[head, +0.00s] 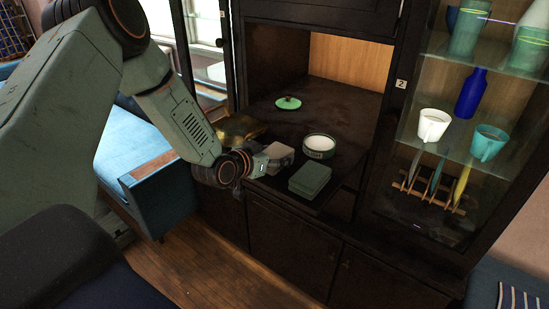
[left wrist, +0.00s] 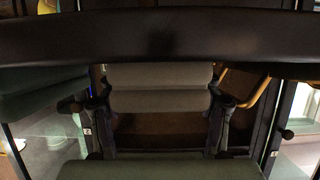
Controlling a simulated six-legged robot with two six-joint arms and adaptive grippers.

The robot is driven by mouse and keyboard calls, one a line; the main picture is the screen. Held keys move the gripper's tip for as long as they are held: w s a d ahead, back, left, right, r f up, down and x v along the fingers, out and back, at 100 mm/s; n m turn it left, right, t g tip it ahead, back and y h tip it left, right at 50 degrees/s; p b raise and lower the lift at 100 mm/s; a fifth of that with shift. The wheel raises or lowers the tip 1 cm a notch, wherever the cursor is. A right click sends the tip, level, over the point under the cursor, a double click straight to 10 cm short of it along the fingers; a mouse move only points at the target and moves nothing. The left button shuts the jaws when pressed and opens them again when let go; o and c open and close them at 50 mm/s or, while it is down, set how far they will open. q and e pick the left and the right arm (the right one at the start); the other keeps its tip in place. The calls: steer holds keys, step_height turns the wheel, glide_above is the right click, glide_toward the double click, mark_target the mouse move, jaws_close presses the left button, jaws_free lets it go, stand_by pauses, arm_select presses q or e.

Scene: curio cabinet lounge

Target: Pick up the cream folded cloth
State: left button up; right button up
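The cream folded cloth (head: 280,157) lies near the front edge of the dark cabinet counter, just right of my left gripper (head: 258,165). In the left wrist view, a pale grey-looking folded cloth (left wrist: 160,88) shows between the two fingers of my left gripper (left wrist: 160,120). The fingers stand apart, one at each side of it. I cannot tell whether they touch it. My right gripper is not in view.
A green folded block (head: 310,179) lies close to the right of the cloth. A brass object (head: 238,128) is at the left. A glass-shelved case (head: 470,150) stands right.

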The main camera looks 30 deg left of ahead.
arm_select(q)
steer(key=c, duration=0.3)
steer(key=shift+s+r, duration=0.1)
steer(key=c, duration=0.3)
